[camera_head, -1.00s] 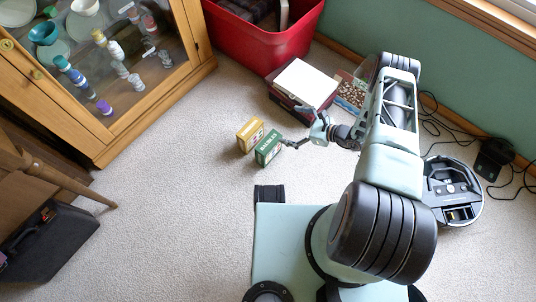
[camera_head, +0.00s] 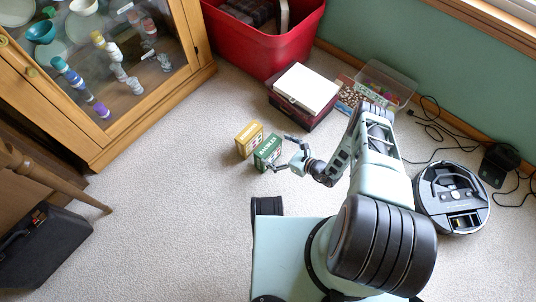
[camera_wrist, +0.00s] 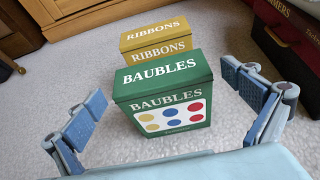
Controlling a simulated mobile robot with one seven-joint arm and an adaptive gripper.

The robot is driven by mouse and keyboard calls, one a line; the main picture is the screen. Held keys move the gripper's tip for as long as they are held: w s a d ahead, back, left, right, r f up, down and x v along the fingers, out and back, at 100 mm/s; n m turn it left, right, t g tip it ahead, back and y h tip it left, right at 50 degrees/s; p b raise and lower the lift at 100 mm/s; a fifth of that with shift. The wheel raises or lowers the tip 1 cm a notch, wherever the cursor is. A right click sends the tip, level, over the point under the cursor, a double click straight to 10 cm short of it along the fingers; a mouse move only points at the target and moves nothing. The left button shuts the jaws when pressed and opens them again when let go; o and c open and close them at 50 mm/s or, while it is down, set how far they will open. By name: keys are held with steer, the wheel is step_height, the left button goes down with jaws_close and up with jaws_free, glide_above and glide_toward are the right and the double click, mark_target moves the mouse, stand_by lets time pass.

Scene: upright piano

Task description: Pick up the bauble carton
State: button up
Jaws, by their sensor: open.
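The bauble carton (camera_head: 268,152) is a green box marked BAUBLES, with coloured dots on its front, standing upright on the carpet. In the wrist view the bauble carton (camera_wrist: 165,95) is centred ahead, between the two fingers. My gripper (camera_head: 282,154) is open and empty, right beside the carton. In the wrist view my gripper (camera_wrist: 170,115) has one finger to the left and one to the right of the carton, with gaps on both sides. A yellow ribbons carton (camera_head: 249,140) stands close behind it; its lower front is hidden in the wrist view.
A dark red box with a white top (camera_head: 306,88) and a red tub (camera_head: 265,35) stand behind. A glass-fronted cabinet (camera_head: 150,120) is at left. A robot vacuum (camera_head: 452,196) and cables lie at right.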

mark_target(269, 146)
steer(key=b+x, duration=0.1)
steer(key=x, duration=0.3)
steer(key=shift+a+f, duration=0.1)
steer(key=shift+f, duration=0.05)
steer(key=c, duration=1.6)
